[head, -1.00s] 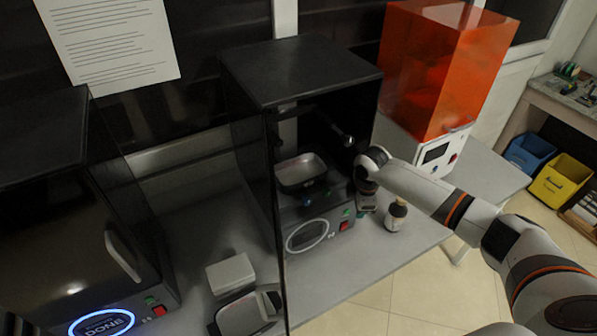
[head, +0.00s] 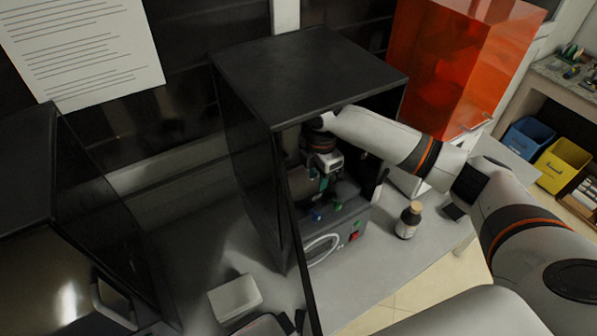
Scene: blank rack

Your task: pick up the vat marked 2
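A black cabinet-like machine (head: 310,75) stands in the middle with its door swung open toward me. A shallow pale vat (head: 300,184) is inside it, mostly hidden by my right gripper. No number can be read on it. My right gripper (head: 322,176) reaches in from the right and points down at the vat. Its fingertips are small and dark against the machine's interior, so I cannot tell whether they are apart, or touching the vat.
The open door edge (head: 309,285) stands left of the opening. A brown bottle (head: 408,220) stands on the table to the right. A pale box (head: 235,297) lies at lower left. Another dark machine (head: 25,190) is at left, and an orange-hooded machine (head: 455,65) at right.

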